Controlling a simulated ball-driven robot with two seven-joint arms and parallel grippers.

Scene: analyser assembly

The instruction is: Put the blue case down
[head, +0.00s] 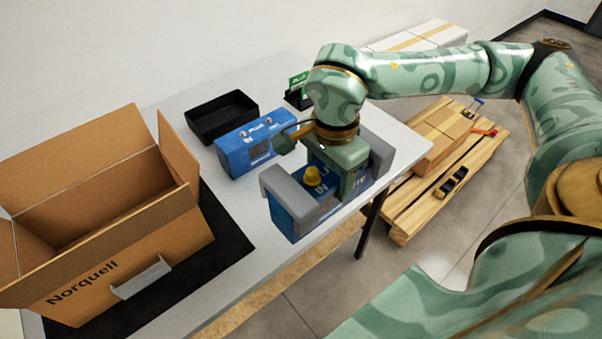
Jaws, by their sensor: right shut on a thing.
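A blue case (287,222) with thick grey pieces at both ends and a yellow knob on top is in the right gripper, near the table's front edge. My right gripper (340,182) comes down from above and is shut on the middle of the case, hiding part of its top. I cannot tell whether the underside of the case touches the table (235,289). A second blue unit (238,157) stands on the table behind and left of the held case. My left gripper is not in view.
An open cardboard box (155,225) marked Norquell stands on a black mat (232,243) at left. A black tray (212,125) and a small green-labelled item (297,80) are at the back. A pallet (405,222) with cartons lies right of the table. Some tabletop right of the mat is clear.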

